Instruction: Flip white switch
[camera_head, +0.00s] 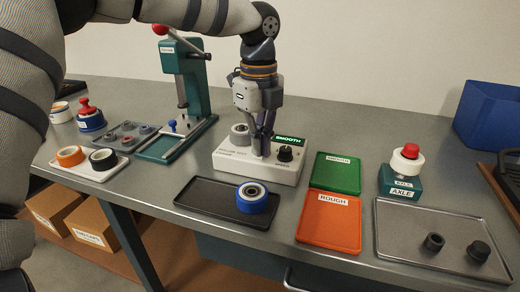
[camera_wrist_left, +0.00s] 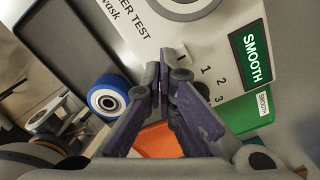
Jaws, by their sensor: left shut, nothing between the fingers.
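The white test box (camera_head: 232,167) stands on the bench, with a green SMOOTH display (camera_head: 290,141) and a black knob (camera_head: 285,154) on its right part. My left gripper (camera_head: 262,150) points down over the middle of the box, left of the knob. Its fingers are together and empty. In the left wrist view the fingertips (camera_wrist_left: 167,75) are just at the box top, beside the printed numbers. A small pale piece (camera_wrist_left: 182,50) shows by the fingertips; I cannot tell if it is the white switch. The switch is otherwise hidden, and contact is unclear.
A black tray (camera_head: 205,202) with a blue-rimmed wheel (camera_head: 252,198) lies in front of the box. Green (camera_head: 336,172) and orange (camera_head: 330,222) trays lie to its right. A teal press (camera_head: 187,80) stands left. A red-topped axle stand (camera_head: 403,170) is farther right.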

